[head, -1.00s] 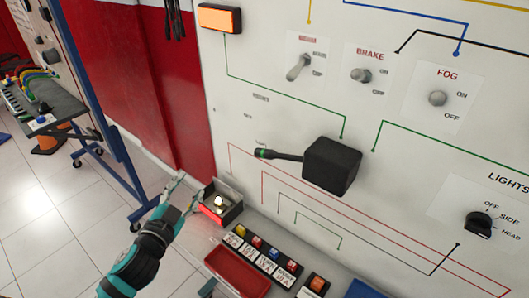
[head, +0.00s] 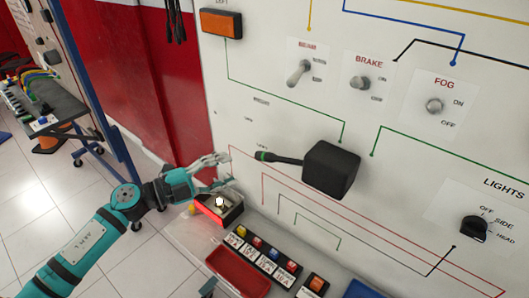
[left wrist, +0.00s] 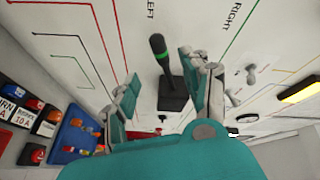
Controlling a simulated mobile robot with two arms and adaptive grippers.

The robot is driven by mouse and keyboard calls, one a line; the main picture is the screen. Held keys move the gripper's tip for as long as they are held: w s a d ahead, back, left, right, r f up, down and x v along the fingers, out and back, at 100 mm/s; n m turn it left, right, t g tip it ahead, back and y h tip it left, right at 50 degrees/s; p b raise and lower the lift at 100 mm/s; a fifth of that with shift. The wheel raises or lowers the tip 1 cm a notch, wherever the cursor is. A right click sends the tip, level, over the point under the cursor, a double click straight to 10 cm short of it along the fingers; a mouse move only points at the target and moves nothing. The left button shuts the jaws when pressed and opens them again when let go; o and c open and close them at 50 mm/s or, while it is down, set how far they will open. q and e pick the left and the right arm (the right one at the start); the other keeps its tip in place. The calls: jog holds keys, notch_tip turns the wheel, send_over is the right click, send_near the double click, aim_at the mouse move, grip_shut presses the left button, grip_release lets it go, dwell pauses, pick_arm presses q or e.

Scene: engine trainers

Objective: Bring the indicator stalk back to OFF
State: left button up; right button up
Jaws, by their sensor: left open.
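The indicator stalk (head: 278,157) is a black lever with a green band near its tip. It sticks out to the left from a black box (head: 331,168) on the white panel, tilted slightly up toward its tip. My left gripper (head: 224,172) is open, left of and a little below the stalk's tip, with a visible gap in the head view. In the left wrist view, the stalk (left wrist: 160,52) appears between the open fingers (left wrist: 160,70), apart from both. The small position labels (head: 255,108) left of the box are too blurred to read surely. My right gripper is not in view.
An orange indicator lamp (head: 221,23) is at the panel's upper left. Below are a box with a lit bulb (head: 218,204), a red tray (head: 238,272) and a row of colored switches (head: 265,250). Toggle switches and a LIGHTS knob (head: 474,228) sit right.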

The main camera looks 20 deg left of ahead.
aim_at(260, 157)
pick_arm(q)
jog(key=p+x, duration=0.2)
jog(key=x, duration=0.8)
jog(key=shift+w+r+p, duration=0.1)
jog(key=shift+p, duration=0.25)
jog(key=shift+w+d, duration=0.4)
grip_shut()
